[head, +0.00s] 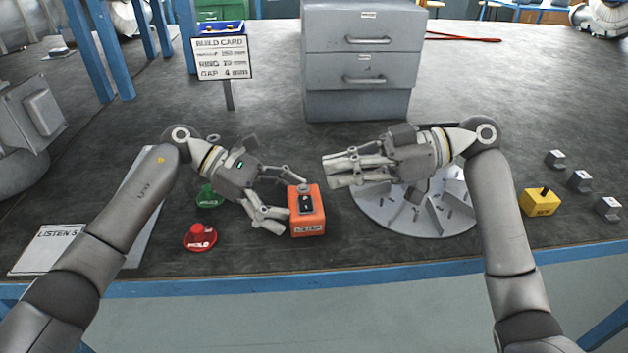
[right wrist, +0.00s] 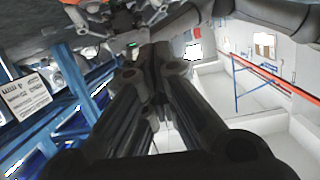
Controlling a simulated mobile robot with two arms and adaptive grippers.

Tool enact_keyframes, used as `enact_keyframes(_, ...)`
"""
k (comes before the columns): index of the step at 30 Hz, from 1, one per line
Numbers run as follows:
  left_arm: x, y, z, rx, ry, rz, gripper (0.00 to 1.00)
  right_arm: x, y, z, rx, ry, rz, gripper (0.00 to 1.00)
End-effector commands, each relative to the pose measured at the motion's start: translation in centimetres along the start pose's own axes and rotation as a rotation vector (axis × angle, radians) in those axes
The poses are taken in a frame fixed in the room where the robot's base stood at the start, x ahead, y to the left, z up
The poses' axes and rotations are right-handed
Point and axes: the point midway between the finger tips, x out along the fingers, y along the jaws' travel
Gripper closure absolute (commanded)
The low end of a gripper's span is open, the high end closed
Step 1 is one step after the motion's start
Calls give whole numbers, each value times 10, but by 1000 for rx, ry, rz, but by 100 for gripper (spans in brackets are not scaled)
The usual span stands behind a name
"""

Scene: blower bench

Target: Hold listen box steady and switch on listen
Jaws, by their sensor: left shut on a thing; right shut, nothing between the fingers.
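The listen box (head: 307,222) is a small orange box with a black switch (head: 306,203) on its top. It stands upright on the dark bench top near the front edge. A label on its front is too small to read surely. My left gripper (head: 286,203) is shut on the box from its left side, with one finger behind and one at the front left. My right gripper (head: 330,172) is shut and empty, above and to the right of the box, apart from it. Its closed fingers also fill the middle of the right wrist view (right wrist: 155,95).
A grey finned disc (head: 430,222) lies right of the box. Red (head: 200,238) and green (head: 209,198) knobs sit to the left. A yellow box (head: 540,203) and small grey blocks stand at right. A drawer cabinet (head: 357,60) and build card (head: 222,58) stand behind.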

Motion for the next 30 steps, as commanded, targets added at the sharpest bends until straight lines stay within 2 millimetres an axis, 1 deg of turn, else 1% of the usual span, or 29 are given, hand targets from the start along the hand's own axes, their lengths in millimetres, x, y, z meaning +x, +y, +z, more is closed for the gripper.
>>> enact_keyframes(1,4,-2,-3,-3,5,-8,33,-11,0,0,0,-1,3,100)
enact_keyframes(3,4,-2,-3,-3,5,-8,34,-24,0,0,-1,-1,3,100)
enact_keyframes(6,4,-2,-3,-3,5,-8,35,-38,-1,0,-2,0,3,100)
enact_keyframes(9,4,-2,-3,-3,5,-7,35,-46,-2,0,-2,1,0,100)
enact_keyframes(13,4,-1,-3,-3,4,-7,35,-50,-2,0,-3,1,0,100)
enact_keyframes(23,3,-1,-3,-2,4,-6,35,-50,-2,-1,-3,2,0,100)
enact_keyframes(24,3,-1,-3,-2,4,-6,19,-50,-2,-1,-3,2,0,100)
enact_keyframes(28,3,-1,-2,-2,3,-4,3,-50,-2,-1,-3,2,0,100)
enact_keyframes(29,3,-1,-2,-2,3,-4,0,-50,-2,-1,-3,2,0,100)
enact_keyframes(30,2,-1,-2,-2,2,-4,0,-50,-2,-1,-3,2,0,100)
